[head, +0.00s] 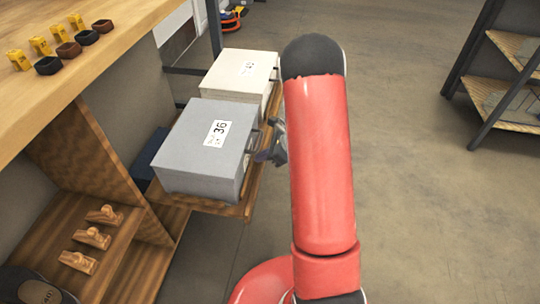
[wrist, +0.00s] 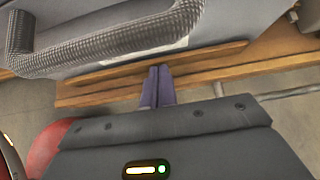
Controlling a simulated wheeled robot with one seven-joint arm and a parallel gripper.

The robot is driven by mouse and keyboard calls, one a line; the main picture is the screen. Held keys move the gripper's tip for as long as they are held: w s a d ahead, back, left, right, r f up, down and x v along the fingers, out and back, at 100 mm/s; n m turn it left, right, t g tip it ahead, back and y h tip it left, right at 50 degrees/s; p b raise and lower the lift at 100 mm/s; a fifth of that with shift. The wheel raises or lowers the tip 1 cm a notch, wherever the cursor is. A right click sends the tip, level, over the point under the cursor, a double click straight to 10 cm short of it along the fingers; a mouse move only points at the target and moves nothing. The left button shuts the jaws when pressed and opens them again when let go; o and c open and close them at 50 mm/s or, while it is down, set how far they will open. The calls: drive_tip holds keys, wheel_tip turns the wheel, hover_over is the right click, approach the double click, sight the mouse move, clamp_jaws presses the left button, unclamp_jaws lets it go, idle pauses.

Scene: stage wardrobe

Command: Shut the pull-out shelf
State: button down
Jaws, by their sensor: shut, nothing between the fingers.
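The pull-out shelf (head: 246,206) is a wooden board that stands out from the wooden unit, with two lidded boxes on it. Its wooden front edge also crosses the wrist view (wrist: 225,72). My gripper (head: 270,150) is at the shelf's outer edge, beside the grey box, partly hidden by my red arm in the head view. In the wrist view, its two purple-grey fingers (wrist: 160,74) are together and empty, with their tips over the wooden edge. Whether they touch it I cannot tell.
The grey box (head: 205,140) marked 36 and a cream box (head: 238,78) rest on the shelf. A ribbed handle (wrist: 100,40) juts out close to the fingers. A counter (head: 60,95) carries small yellow and dark items. Open floor (head: 420,210) lies to the right.

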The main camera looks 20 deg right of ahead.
idle(0.3)
drive_tip(key=w+a, duration=0.5)
drive_tip(key=a, duration=0.3)
drive_tip(key=w+a, duration=0.6)
drive_tip(key=a, duration=0.2)
drive_tip(key=w+a+b, duration=0.1)
drive_tip(key=w+a, duration=0.4)
drive_tip(key=a, duration=0.3)
drive_tip(key=shift+w+a, duration=0.35)
drive_tip(key=shift+a, duration=0.05)
drive_tip(key=shift+w+a, duration=0.3)
drive_tip(key=shift+a, duration=0.1)
